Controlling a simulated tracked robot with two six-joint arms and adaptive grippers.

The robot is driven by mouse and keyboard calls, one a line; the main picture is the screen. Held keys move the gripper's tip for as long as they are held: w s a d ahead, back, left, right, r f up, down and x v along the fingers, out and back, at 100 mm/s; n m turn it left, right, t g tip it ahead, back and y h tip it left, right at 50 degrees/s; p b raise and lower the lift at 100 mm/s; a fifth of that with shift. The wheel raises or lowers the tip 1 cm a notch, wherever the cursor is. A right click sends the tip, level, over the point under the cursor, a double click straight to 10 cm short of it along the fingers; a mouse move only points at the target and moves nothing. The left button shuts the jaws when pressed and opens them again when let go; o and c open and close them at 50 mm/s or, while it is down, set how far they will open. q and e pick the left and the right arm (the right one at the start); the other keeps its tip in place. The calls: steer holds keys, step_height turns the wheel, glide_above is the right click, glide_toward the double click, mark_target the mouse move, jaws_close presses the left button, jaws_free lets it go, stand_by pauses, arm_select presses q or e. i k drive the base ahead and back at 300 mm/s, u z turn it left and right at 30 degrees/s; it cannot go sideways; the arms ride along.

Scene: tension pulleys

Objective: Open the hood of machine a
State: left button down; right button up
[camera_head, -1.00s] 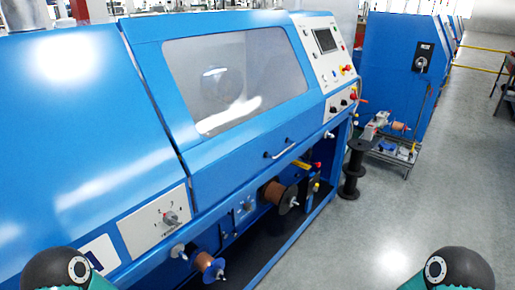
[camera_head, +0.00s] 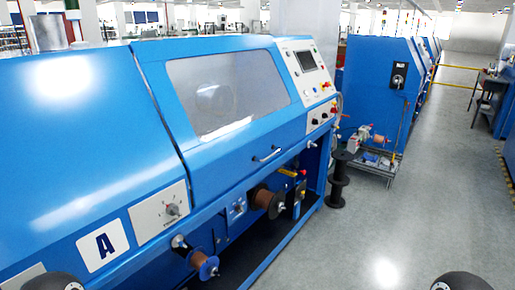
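A small bar handle (camera_head: 267,155) sits near the hood's lower right edge. Only dark rounded parts of my two arms show, at the bottom left and bottom right edges. Both grippers are out of view, and nothing of mine touches the hood.
A control panel (camera_head: 308,62) with a screen is right of the hood. Copper spools (camera_head: 265,198) stick out below it, and another spool (camera_head: 203,264) is nearer. A black spool stand (camera_head: 340,180) is on the floor by the far end. The grey floor (camera_head: 420,200) at right is clear.

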mark_target(214, 165)
steer(key=z, duration=0.2)
steer(key=i, duration=1.1)
steer(key=u, duration=2.2)
steer(key=k, duration=1.1)
steer(key=z, duration=1.25)
steer(key=i, duration=0.75)
steer(key=z, duration=0.4)
